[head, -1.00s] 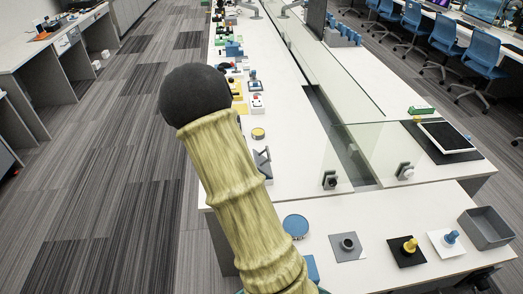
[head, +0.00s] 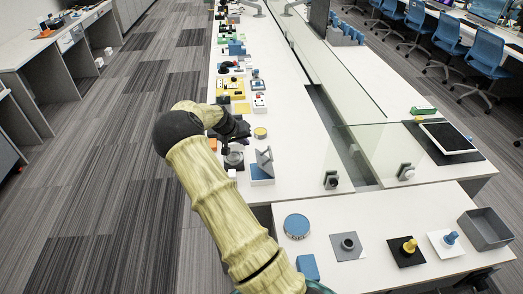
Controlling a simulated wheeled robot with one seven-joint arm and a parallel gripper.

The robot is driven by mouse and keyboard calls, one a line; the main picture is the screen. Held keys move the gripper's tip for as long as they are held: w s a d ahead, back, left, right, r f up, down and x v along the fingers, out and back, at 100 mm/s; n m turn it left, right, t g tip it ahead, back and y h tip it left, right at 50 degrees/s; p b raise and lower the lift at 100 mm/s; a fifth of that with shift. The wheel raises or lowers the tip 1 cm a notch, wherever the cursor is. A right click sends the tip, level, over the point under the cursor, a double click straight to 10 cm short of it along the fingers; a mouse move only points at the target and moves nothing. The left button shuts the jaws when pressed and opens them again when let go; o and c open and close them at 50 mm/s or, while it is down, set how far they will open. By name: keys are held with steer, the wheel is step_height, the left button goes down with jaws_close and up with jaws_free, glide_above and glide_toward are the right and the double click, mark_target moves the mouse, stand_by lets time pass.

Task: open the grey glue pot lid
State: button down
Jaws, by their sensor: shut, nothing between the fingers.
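My gripper (head: 236,138) is black and shut, with nothing in it. It hangs over the left edge of the long white bench. A small dark grey round thing (head: 234,161), which may be the grey glue pot, stands on the bench just below and beside it. The gripper and arm partly cover that area, so I cannot tell whether they touch or how the lid sits. To the right stands a blue block with an angled grey plate (head: 264,160).
A yellow-topped round tin (head: 260,132) and a small white thing (head: 231,173) are close by. Coloured devices line the bench farther back. A blue round lid (head: 296,226) lies on the nearer table.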

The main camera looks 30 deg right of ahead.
steer(key=d+f+p, duration=0.2)
steer(key=d+f, duration=0.2)
steer(key=d+f+p, duration=0.3)
steer(key=d+f, duration=0.1)
steer(key=f, duration=0.1)
steer(key=shift+s+d, duration=0.15)
steer(key=shift+s, duration=0.05)
steer(key=shift+d+f, duration=0.15)
steer(key=shift+s+d, duration=0.1)
steer(key=shift+d, duration=0.05)
steer(key=shift+s+d+r+m+t+y+b, duration=0.2)
steer(key=shift+s+d+t+y+b, duration=0.15)
steer(key=shift+d+y+b, duration=0.3)
steer(key=shift+s+d+r+m+t+y+b, duration=0.15)
steer(key=shift+s+d+t+y+b, duration=0.15)
steer(key=shift+d+y, duration=0.4)
steer(key=s+d+t+y+b, duration=0.1)
steer(key=s+d+y+b, duration=0.1)
steer(key=d+b, duration=0.3)
steer(key=shift+s+d+f+t+y+b, duration=0.3)
steer(key=shift+s+f+t+y+b, duration=0.1)
steer(key=shift+y+b, duration=0.45)
steer(key=shift+m, duration=0.25)
